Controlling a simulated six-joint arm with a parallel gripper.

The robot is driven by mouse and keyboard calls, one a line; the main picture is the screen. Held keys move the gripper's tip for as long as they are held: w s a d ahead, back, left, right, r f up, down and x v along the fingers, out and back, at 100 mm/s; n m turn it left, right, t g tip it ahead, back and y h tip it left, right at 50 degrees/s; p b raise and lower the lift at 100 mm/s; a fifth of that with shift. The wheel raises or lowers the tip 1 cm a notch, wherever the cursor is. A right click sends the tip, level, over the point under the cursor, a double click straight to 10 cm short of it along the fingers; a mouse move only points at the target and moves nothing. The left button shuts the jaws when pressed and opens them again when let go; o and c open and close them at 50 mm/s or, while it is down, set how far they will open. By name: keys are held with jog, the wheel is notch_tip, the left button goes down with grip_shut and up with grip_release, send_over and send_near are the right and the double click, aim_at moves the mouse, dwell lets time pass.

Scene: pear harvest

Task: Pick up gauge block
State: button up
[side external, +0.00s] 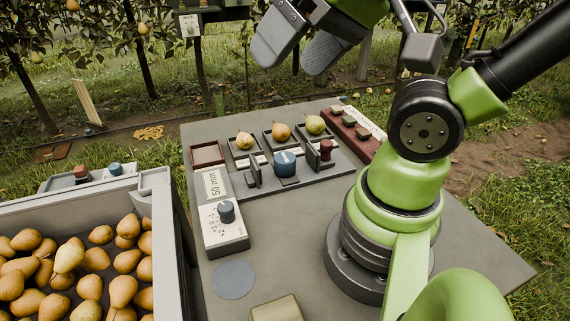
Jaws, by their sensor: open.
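My gripper (292,60) is at the top of the side external view, its two grey fingers apart and empty. It appears well above the table. Several small grey-green blocks (349,121) sit in a dark red rack (356,143) at the table's back right, beside a pale label strip. They look like gauge blocks, but I cannot tell which one the task means. A white instrument (222,200) with a display reading about 50 mm and a dark knob stands at the left. A grey fixture (320,168) with upright dark plates and a blue knob (285,163) lies in the middle.
Three pears (282,132) sit in square dark trays behind the fixture. An empty reddish tray (207,153) is at the back left. A grey crate (160,196) full of pears stands left of the table. A round grey-blue pad (233,280) and a pale gold block (277,309) lie in front.

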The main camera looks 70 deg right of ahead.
jog(key=n+g+h, duration=0.2)
jog(key=n+g, duration=0.3)
jog(key=g, duration=0.2)
send_over(285, 157)
notch_tip(285, 157, down, 18)
jog(key=f, duration=0.5)
jog(key=shift+s+d, duration=0.1)
jog(key=shift+s, duration=0.1)
jog(key=shift+w+f, duration=0.2)
jog(key=shift+f, duration=2.95)
jog(key=c, duration=1)
jog(key=shift+r, duration=0.1)
jog(key=shift+c, duration=0.2)
